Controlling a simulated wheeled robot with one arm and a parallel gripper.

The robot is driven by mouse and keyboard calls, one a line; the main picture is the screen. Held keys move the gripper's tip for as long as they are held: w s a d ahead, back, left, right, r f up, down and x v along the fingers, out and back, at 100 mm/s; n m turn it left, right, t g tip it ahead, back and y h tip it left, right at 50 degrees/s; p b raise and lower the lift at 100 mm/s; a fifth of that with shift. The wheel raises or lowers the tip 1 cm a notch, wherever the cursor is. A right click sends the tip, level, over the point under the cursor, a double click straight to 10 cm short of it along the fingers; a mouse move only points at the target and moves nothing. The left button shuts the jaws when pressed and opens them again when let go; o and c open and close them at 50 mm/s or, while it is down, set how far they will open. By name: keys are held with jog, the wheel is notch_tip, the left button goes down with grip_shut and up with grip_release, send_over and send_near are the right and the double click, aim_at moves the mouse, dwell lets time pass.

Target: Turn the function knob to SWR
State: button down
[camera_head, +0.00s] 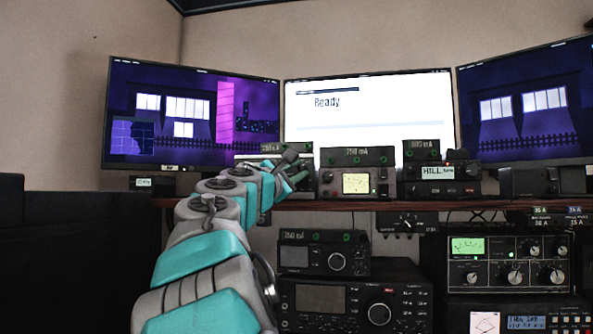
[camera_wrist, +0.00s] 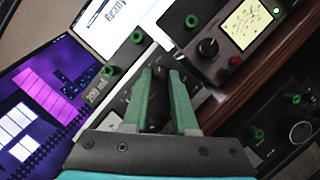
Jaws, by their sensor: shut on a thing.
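My gripper (camera_head: 297,172) is at the left device (camera_head: 246,159) on the upper shelf, which my arm partly covers in the head view. In the wrist view my gripper (camera_wrist: 160,74) has its two green fingers on either side of a dark knob-like part (camera_wrist: 158,112) on the front of that device, and it is shut on it. The fingers hide most of this part, so its pointer does not show. I cannot read the SWR label or any knob marking.
Right of the gripper stands a box with a lit meter (camera_head: 356,183) and a dark knob (camera_wrist: 208,47), close to the fingers. Monitors (camera_head: 368,110) stand behind. The wooden shelf edge (camera_head: 390,205) runs below, with radios (camera_head: 355,300) and a green-metered unit (camera_head: 508,262) underneath.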

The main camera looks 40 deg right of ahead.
jog(key=c, duration=0.7)
grip_release()
jog(key=v, duration=0.7)
jog(key=shift+s+a+b, duration=0.2)
jog(key=shift+a+b, duration=0.1)
jog(key=shift+f, duration=0.15)
